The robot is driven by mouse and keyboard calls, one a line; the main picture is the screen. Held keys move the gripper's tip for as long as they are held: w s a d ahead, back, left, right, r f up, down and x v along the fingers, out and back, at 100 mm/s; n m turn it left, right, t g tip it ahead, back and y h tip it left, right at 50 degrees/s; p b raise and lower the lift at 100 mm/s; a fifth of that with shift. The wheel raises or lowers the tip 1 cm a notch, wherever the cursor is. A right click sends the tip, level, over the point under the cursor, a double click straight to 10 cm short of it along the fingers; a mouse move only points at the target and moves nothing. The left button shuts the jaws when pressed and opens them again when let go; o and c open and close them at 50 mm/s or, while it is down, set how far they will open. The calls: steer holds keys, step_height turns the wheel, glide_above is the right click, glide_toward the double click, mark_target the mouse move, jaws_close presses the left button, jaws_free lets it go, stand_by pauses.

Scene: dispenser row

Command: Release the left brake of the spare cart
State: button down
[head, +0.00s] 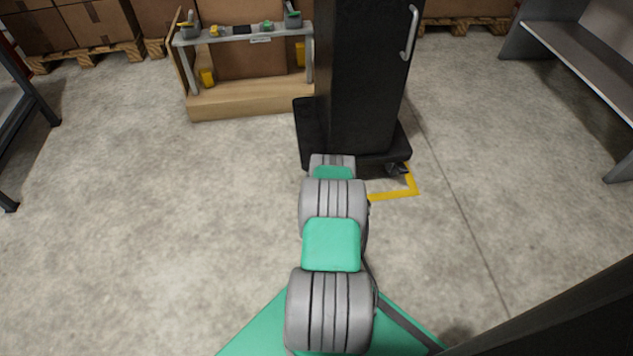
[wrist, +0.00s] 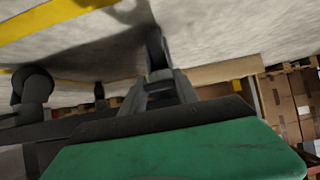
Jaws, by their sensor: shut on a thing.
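The spare cart appears to be the tall black cabinet (head: 365,75) on a flat black wheeled base, upright at the centre of the head view. A caster (head: 397,169) shows under its front right corner. The front left caster and its brake are hidden behind my arm in the head view. In the wrist view my gripper (wrist: 158,65) reaches in low by the cart's underside, closed on a small dark part. This seems to be the left brake, but its shape is mostly covered. Another caster (wrist: 34,90) shows at the left of the wrist view.
A yellow floor marking (head: 395,196) lies by the cart's front right corner. A low wooden stand with a grey rail (head: 245,35) is behind left. A grey bench (head: 585,50) stands right, a dark frame (head: 30,95) left. Floor on both sides is clear.

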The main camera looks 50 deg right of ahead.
steer(key=c, duration=1.2)
jaws_free()
steer(key=shift+s+d, duration=0.15)
steer(key=shift+o, duration=1.4)
steer(key=shift+a+r, duration=0.1)
steer(key=shift+a, duration=0.1)
steer(key=p+v, duration=0.3)
steer(key=v, duration=0.4)
steer(key=shift+p, duration=0.3)
steer(key=shift+s+a+r, duration=0.15)
